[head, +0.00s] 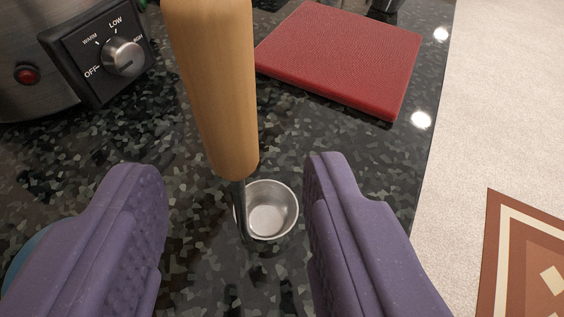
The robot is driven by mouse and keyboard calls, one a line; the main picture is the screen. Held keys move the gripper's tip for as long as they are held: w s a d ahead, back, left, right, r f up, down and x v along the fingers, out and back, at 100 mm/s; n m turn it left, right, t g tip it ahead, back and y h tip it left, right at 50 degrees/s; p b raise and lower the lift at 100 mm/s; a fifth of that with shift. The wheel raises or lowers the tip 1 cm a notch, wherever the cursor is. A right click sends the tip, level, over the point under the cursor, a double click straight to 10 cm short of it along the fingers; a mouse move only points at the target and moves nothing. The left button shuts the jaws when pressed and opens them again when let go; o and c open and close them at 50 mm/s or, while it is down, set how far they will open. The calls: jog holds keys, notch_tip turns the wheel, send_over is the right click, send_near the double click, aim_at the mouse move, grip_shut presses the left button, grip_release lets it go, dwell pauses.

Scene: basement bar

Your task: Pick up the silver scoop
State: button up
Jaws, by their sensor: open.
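The silver scoop (271,211) is a small round metal cup on the dark speckled counter (190,240), with its open top facing up. A dark metal shank runs up from the cup's left side to a thick light-wood handle (215,85), which rises toward the top of the picture. My gripper (238,185) shows as two purple padded fingers, spread wide. The scoop's cup and lower handle appear between the fingers, with a gap on each side. The fingers hold nothing. How far the fingertips stand above the counter is hard to tell.
A steel slow cooker (35,50) with a dial panel stands at the upper left. A red cutting board (345,55) lies at the upper right. The counter's right edge drops to light carpet (500,110) and a patterned rug (530,255). A bluish thing (30,250) is partly hidden behind the left finger.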

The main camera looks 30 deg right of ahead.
aim_at(234, 166)
jog(key=x, duration=0.2)
jog(key=b+x, duration=0.1)
jog(key=x, duration=0.2)
jog(key=shift+w+d+r+b, duration=0.2)
jog(key=shift+w+b, duration=0.15)
jog(key=shift+w, duration=0.05)
jog(key=shift+s, duration=0.1)
grip_shut()
